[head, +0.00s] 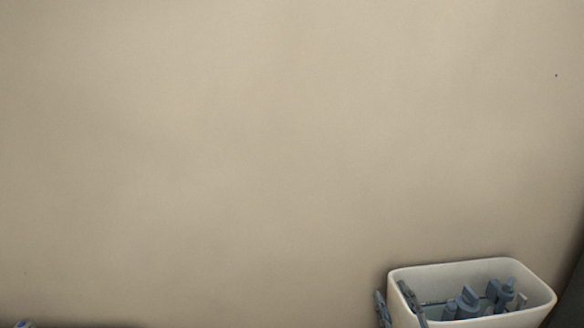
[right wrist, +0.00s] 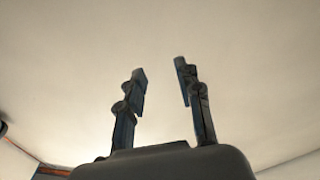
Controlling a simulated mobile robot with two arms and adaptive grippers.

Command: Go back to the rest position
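My right gripper (head: 390,288) shows at the bottom right of the head view. Its two blue-grey fingers point up at the left end of a white open container, one overlapping its wall in the picture. In the right wrist view, the right gripper (right wrist: 160,67) has its fingers spread apart with nothing between them. Only a plain pale surface shows behind them. My left gripper is not in view.
The white open container (head: 540,308) holds several blue-grey parts (head: 468,297). A plain beige wall (head: 280,150) fills most of the head view. A small orange strip (right wrist: 52,171) shows at the lower left of the right wrist view.

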